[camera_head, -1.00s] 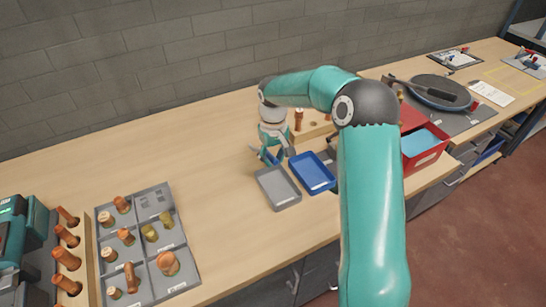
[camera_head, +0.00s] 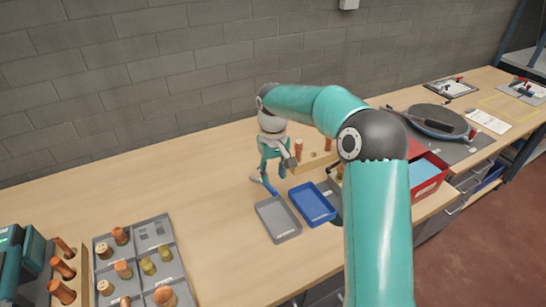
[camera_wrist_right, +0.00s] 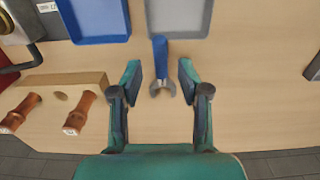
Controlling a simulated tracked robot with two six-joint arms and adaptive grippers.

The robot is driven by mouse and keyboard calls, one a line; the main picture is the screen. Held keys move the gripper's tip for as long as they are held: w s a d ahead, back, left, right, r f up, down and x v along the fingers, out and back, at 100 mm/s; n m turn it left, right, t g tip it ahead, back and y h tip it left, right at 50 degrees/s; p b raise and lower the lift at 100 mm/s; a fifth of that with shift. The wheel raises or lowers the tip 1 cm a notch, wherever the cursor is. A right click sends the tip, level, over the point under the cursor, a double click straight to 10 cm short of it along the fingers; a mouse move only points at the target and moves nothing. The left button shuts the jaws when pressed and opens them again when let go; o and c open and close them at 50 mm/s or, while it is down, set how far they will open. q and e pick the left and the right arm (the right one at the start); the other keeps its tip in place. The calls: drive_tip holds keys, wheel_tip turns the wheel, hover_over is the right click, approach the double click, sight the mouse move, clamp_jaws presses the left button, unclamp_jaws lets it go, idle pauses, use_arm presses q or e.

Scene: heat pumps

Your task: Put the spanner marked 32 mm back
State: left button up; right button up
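My right gripper (camera_head: 266,176) is low over the bench behind the grey tray and is open. In the right wrist view its fingers (camera_wrist_right: 160,78) stand apart on either side of a spanner (camera_wrist_right: 161,62) with a blue handle and a grey open jaw. Gaps show between both fingers and the spanner. Its jaw end points toward my gripper and its handle toward the trays. No size mark can be read on it. Whether it lies flat on the bench cannot be told.
A grey tray (camera_head: 269,209) and a blue tray (camera_head: 305,195) stand in front of the gripper. A wooden block (camera_wrist_right: 72,80) with wood-handled tools is beside it. A red bin (camera_head: 427,180) stands to the right. A compartment tray (camera_head: 154,227) with wooden pieces is at left. Bench between is clear.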

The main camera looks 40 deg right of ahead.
wheel_tip(320, 180, up, 6)
drive_tip(key=shift+r, duration=0.25)
idle(0.5)
